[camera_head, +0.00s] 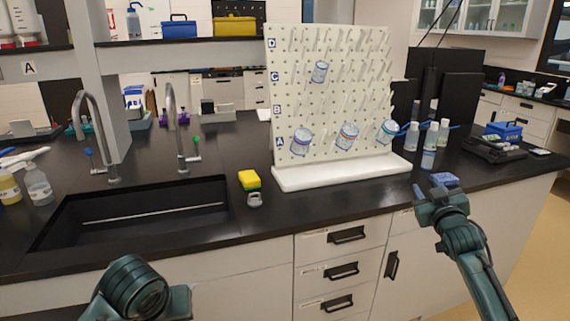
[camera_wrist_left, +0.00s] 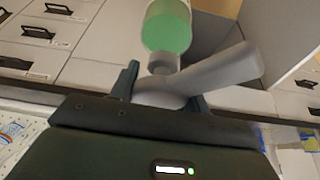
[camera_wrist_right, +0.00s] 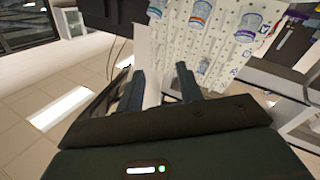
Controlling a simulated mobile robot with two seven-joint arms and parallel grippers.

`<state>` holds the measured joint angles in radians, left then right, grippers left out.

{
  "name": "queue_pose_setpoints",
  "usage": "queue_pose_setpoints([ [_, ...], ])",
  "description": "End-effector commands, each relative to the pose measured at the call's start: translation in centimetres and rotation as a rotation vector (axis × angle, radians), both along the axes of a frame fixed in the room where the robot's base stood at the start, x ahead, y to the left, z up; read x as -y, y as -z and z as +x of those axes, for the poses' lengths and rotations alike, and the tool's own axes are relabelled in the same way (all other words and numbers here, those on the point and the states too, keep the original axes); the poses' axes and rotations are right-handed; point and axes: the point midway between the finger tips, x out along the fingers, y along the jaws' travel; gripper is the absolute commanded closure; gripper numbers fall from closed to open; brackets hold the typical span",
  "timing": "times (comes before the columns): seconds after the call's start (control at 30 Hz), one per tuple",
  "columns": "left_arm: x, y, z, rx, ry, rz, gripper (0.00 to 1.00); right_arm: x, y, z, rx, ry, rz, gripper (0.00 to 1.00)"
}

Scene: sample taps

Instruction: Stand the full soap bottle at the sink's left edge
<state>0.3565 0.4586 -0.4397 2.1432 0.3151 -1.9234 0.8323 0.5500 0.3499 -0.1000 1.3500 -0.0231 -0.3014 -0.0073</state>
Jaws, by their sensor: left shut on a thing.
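A soap bottle with green liquid (camera_wrist_left: 167,28) and a grey pump head (camera_wrist_left: 205,75) shows in the left wrist view. My left gripper (camera_wrist_left: 163,88) is shut on it at the pump end; the far end of the bottle is cut off. In the head view only part of my left arm shows at the bottom left, and the held bottle is out of sight.
A yellowish bottle (camera_head: 9,188) and a clear pump bottle (camera_head: 39,185) stand left of the sink. Two taps (camera_head: 180,130) rise behind it. A sponge (camera_head: 249,180) lies to its right, near a white pegboard (camera_head: 330,80) with several cups.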

Motion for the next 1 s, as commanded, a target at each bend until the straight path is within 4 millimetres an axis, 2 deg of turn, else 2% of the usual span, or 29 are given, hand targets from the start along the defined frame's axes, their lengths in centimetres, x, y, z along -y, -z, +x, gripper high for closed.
queue_pose_setpoints([
  [0.03,0.3,-0.8,-0.5,0.008,0.039,0.001,1.00,0.1,0.2,0.0,-0.013,0.003,0.008,0.64],
  [0.2,1.2,-2.2,-2.1,0.006,0.146,0.002,1.00,0.2,1.0,0.0,-0.051,0.012,0.029,0.64],
  [0.5,1.9,-3.6,-4.1,0.005,0.262,0.000,1.00,0.4,1.8,-0.1,-0.089,0.020,0.052,0.64],
  [0.77,1.9,-3.5,-4.0,0.004,0.259,-0.002,1.00,-1.0,4.3,-1.3,-0.119,-0.001,0.053,0.64],
  [1.0,1.9,-3.5,-4.0,0.004,0.258,-0.002,1.00,-3.0,8.0,-3.4,-0.166,-0.034,0.057,0.64],
])
